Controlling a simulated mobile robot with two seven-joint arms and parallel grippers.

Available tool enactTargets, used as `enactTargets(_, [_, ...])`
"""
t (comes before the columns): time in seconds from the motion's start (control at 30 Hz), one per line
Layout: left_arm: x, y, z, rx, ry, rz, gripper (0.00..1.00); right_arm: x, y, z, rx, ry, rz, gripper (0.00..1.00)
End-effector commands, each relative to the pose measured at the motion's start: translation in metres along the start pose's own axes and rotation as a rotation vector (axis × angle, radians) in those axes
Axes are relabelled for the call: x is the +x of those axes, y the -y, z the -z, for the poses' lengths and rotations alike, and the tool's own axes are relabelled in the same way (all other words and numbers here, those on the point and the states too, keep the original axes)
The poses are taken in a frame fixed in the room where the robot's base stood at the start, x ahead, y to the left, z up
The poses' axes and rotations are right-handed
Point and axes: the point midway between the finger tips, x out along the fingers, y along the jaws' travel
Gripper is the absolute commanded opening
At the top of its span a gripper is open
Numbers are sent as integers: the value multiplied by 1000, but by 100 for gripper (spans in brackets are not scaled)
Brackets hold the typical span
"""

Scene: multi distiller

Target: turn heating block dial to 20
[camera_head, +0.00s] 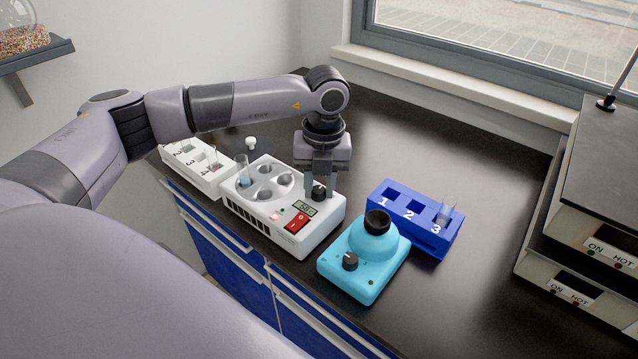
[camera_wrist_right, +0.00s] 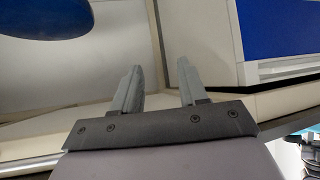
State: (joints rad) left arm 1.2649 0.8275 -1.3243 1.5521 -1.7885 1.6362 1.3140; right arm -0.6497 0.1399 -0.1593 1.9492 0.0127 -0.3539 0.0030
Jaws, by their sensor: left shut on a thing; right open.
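The heating block (camera_head: 328,219) is a white box on the dark bench, with round wells on top and a tube in one well. Its black dial (camera_head: 319,193) sits on the top near the back right corner, above a small display (camera_head: 304,208) and a red switch (camera_head: 297,222). The display digits are too small to read surely. My left gripper (camera_head: 320,188) points straight down and is shut on the dial, its fingers on either side of it. The dial's marking cannot be made out. My right gripper (camera_wrist_right: 160,90) shows in the right wrist view, open and empty.
A turquoise device (camera_head: 347,280) with a black cup and knob stands right of the block. Behind it is a blue numbered rack (camera_head: 446,243) with a tube. A white numbered rack (camera_head: 207,183) stands left. Stacked hot plates (camera_head: 590,240) are at far right. The back bench is clear.

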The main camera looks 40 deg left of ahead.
Motion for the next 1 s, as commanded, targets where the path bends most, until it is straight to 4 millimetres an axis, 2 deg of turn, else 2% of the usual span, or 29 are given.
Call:
enactTargets(0.5, [-2, 0, -2, -465, -21, 1, 0, -5, 0, 6, 0, 0, 0, 43])
enactTargets(0.73, [-2, 0, -3, -603, -27, 2, 0, -7, 0, 9, 0, 0, 0, 43])
enactTargets(1.0, [-2, 0, -4, -683, -29, 3, 0, -8, 0, 11, 0, 0, 0, 43])
